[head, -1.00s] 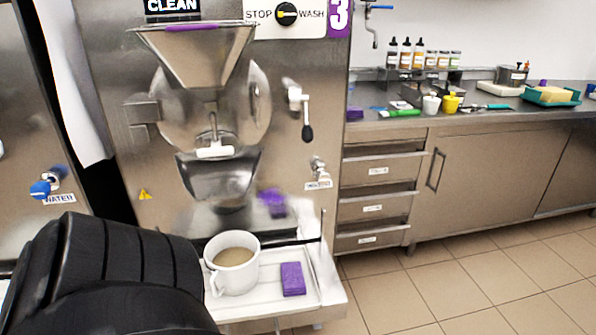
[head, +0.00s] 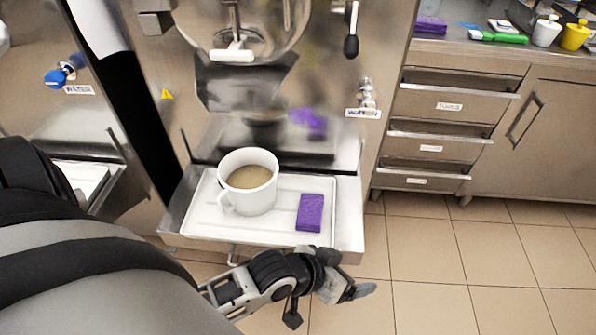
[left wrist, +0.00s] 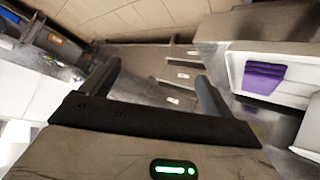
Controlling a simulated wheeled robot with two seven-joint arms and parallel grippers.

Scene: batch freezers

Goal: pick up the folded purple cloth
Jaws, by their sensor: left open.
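A folded purple cloth (head: 310,212) lies flat on the white tray (head: 200,208) of the machine in the head view, right of a white mug. It also shows in the left wrist view (left wrist: 263,78), at the right. My left gripper (head: 338,290) is in front of and below the tray's front edge in the head view, apart from the cloth. Its two fingers (left wrist: 155,85) are spread with nothing between them in the left wrist view. My right gripper is not in view.
The white mug (head: 249,180) of tan liquid stands on the tray, close to the cloth's left. The machine's steel front rises behind. Drawers (head: 440,125) and a counter with another purple cloth (head: 431,25) stand at the right. The tiled floor at the lower right is clear.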

